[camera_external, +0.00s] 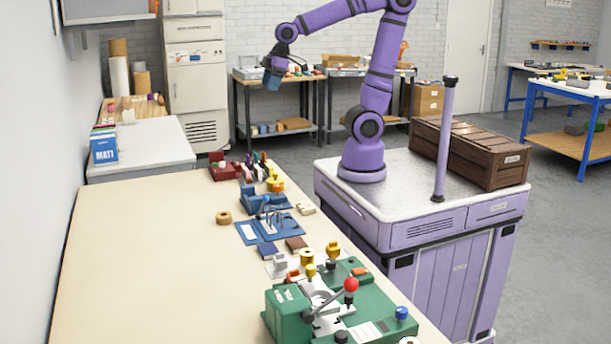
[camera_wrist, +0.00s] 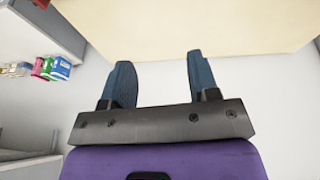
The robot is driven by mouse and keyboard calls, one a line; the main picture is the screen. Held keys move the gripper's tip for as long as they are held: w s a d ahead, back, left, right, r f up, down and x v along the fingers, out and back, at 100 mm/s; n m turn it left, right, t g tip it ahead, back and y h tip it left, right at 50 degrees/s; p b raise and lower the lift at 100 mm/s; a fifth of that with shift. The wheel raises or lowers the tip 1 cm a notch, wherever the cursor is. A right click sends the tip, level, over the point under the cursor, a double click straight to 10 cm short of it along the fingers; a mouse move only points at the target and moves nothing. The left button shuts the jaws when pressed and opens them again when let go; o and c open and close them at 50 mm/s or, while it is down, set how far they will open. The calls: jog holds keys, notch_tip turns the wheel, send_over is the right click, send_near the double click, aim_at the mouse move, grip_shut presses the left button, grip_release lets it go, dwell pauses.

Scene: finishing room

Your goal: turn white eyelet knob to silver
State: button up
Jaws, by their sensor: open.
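My gripper (camera_external: 272,80) is open and empty, raised in the air beyond the far part of the long workbench (camera_external: 130,250). I cannot clearly make out the white eyelet knob or a silver mark. A green machine (camera_external: 288,318) with a red ball lever (camera_external: 351,285) and a blue knob (camera_external: 402,313) stands at the near end of the bench. A blue tool with a metal loop (camera_external: 268,228) lies farther back. My gripper is far from both.
A roll of tan tape (camera_external: 223,218) and several small coloured parts lie along the bench's right side; its left side is clear. A brown crate (camera_external: 470,150) sits on my base. A blue MATT box (camera_external: 104,149) stands on the white counter (camera_external: 150,145).

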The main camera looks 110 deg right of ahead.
jog(key=w+d+f+g, duration=0.1)
jog(key=w+d+f, duration=0.4)
jog(key=w+d, duration=0.35)
jog(key=n+g, duration=0.1)
jog(key=g, duration=0.2)
send_over(222, 166)
jog(key=d, duration=0.1)
notch_tip(222, 166, down, 24)
jog(key=f, duration=1)
jog(key=shift+s+d, duration=0.15)
jog(key=shift+s, duration=0.05)
jog(key=c, duration=0.9)
